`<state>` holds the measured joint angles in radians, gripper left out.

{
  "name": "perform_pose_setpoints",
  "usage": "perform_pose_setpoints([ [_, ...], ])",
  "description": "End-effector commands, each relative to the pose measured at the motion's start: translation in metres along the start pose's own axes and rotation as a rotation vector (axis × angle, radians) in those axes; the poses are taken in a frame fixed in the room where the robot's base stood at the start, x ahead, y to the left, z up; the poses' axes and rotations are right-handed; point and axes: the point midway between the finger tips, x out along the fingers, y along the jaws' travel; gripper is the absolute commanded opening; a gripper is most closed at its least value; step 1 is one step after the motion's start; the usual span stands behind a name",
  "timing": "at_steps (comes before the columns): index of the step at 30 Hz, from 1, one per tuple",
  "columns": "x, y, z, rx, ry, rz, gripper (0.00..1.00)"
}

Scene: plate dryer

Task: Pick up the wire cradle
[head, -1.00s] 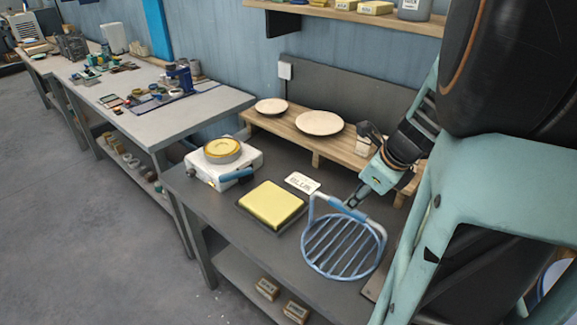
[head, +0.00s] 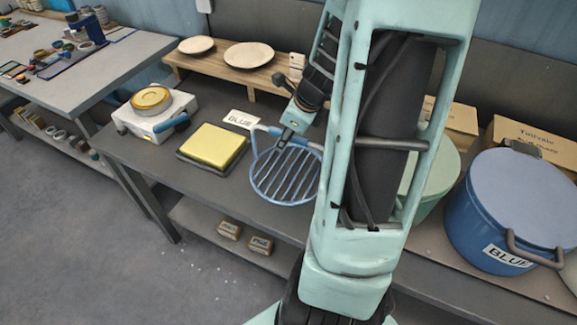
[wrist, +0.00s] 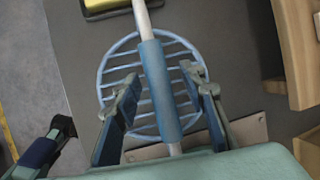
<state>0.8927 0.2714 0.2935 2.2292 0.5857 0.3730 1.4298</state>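The wire cradle (head: 284,176) is a round light-blue rack of parallel bars with a raised handle. It sits low at the worktop's front edge, right of the yellow pad. My gripper (head: 285,138) is at the handle, above the rack. In the wrist view the cradle's handle (wrist: 158,85) has a thick blue grip and runs between the two fingers of my gripper (wrist: 160,98). The fingers are open, one on each side, with gaps visible between them and the grip. My arm hides the cradle's right edge in the head view.
Two plates (head: 249,55) lie on a wooden riser (head: 222,77) behind. A large blue pot (head: 512,205) stands at right.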

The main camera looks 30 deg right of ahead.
Motion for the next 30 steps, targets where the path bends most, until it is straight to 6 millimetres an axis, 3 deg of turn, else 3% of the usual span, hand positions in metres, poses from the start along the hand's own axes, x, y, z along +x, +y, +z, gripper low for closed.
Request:
perform_pose_setpoints([
  [29,0.0047,0.0012,-0.0018,0.000,0.000,0.001,0.38],
  [30,0.0047,0.0012,-0.0018,0.000,0.000,0.001,0.35],
])
